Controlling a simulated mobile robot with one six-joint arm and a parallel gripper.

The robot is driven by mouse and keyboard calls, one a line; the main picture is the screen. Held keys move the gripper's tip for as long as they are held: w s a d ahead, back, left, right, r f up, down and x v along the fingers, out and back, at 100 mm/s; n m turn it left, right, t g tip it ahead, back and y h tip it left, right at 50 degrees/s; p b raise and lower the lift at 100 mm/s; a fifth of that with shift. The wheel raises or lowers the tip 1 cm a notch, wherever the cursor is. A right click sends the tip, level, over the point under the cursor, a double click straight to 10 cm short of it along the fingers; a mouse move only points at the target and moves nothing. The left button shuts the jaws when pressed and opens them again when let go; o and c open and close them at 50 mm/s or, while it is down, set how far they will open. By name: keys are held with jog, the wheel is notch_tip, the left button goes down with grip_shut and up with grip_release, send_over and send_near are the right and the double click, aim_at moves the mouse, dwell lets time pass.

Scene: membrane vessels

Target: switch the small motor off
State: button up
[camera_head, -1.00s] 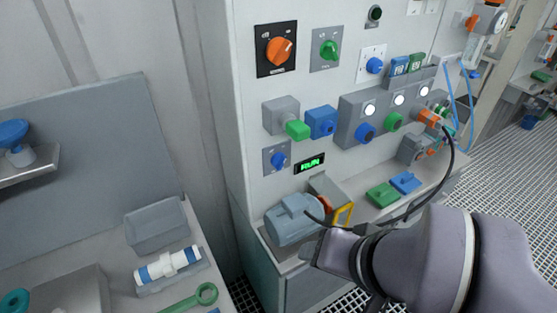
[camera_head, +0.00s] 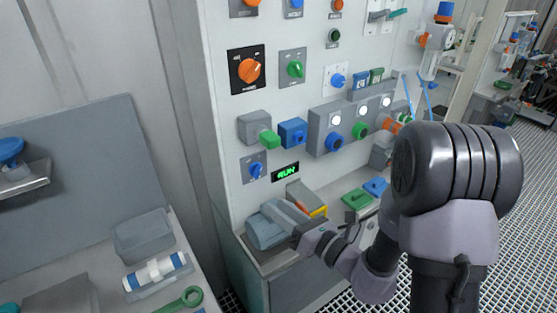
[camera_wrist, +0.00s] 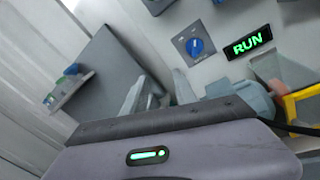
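The small motor (camera_head: 263,231) is a grey-blue cylinder on the cabinet ledge. Above it on the white panel is a blue rotary knob (camera_head: 255,170) on a grey plate, beside a display (camera_head: 285,172) lit green with "RUN". My gripper (camera_head: 284,209) is in front of the motor and hides part of it. In the wrist view my gripper (camera_wrist: 158,92) has two pale fingers that look apart, with nothing between them. The blue knob (camera_wrist: 196,46) and the RUN display (camera_wrist: 247,44) lie beyond them, the motor (camera_wrist: 262,98) to the right.
A yellow handle (camera_head: 319,212) is beside the motor. A side bench with a grey box (camera_head: 142,238) stands left.

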aim_at(259, 174)
jog(key=w+d+f+m+t+h, duration=0.2)
jog(key=d+f+m+h, duration=0.1)
jog(key=d+f+m, duration=0.1)
jog(key=x, duration=0.5)
jog(key=b+x, duration=0.1)
jog(key=x, duration=1.1)
jog(key=shift+w+r, duration=0.1)
jog(key=shift+r, duration=0.25)
jog(key=shift+n, duration=0.3)
grip_shut()
